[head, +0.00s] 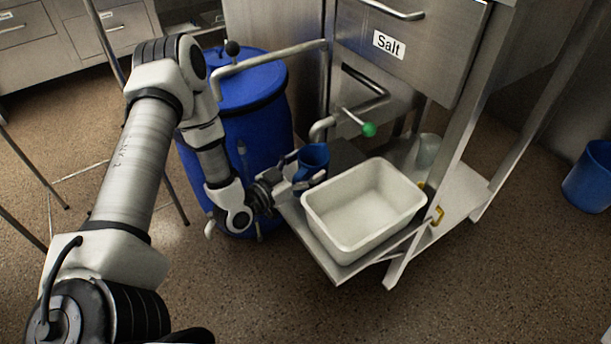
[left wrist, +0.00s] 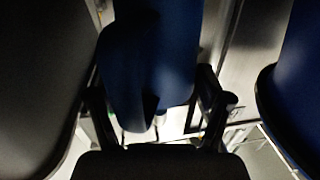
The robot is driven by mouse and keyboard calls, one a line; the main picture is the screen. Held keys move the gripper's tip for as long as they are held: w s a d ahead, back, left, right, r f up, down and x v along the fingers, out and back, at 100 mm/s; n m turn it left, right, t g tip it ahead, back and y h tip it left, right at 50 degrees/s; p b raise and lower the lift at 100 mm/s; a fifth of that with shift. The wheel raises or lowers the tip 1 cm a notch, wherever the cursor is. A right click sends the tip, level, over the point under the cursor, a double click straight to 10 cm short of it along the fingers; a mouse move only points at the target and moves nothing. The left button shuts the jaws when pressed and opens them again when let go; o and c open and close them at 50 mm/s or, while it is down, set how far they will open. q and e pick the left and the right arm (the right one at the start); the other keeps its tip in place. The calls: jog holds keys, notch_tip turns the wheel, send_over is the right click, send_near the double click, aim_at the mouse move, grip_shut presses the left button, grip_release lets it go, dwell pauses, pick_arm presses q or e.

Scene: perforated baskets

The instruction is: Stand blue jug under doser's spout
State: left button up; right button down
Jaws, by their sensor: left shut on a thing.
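The blue jug (head: 314,158) is held by my left gripper (head: 298,177), above the left end of the steel shelf. In the left wrist view the jug (left wrist: 165,50) fills the upper middle, between the two fingers of the gripper (left wrist: 155,112). The doser (head: 425,45) is a steel cabinet labelled "Salt". Its bent grey spout (head: 321,128) points down just above the jug in the head view. I cannot tell the gap in depth, or whether the jug's base touches the shelf. My right gripper is not in view.
A white tub (head: 362,248) stands on the steel shelf (head: 323,257), close right of the jug. A green-knobbed lever (head: 368,129) sticks out above the tub. A blue barrel (head: 262,105) stands behind my left forearm. A pale container (head: 428,150) and a blue bucket (head: 590,178) are farther right.

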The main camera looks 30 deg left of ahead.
pick_arm(q)
jog(key=shift+f, duration=0.25)
jog(key=o, duration=1.1)
jog(key=shift+r, duration=0.1)
jog(key=shift+s+r+p, duration=0.1)
jog(key=shift+r+p, duration=0.1)
jog(key=shift+p, duration=0.2)
jog(key=p+v, duration=0.4)
jog(key=v, duration=0.8)
